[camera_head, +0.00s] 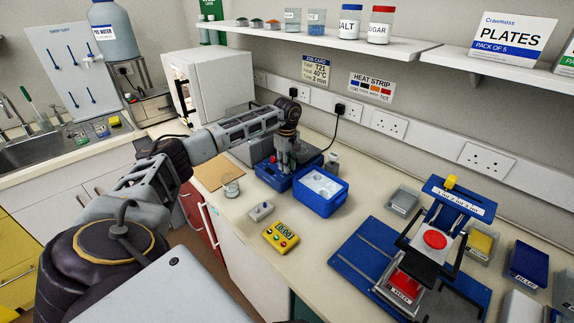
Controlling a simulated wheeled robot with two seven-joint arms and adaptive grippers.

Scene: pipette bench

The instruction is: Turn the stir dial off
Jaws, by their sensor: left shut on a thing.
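My left arm reaches in from the left across the bench. Its gripper (286,168) points down at a blue bench unit (271,180), with its fingers shut at the unit's right part. The stir dial itself is hidden by the fingers or too small to make out, so I cannot tell which way it points. A small red part shows on the unit just left of the fingers. My right gripper is not in view.
A blue box with a white inside (320,187) stands close to the right of the gripper. A beaker (231,186), a small grey switch box (261,211) and a yellow timer (281,237) stand in front. A blue press (435,240) is at right; a shelf (330,37) hangs above.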

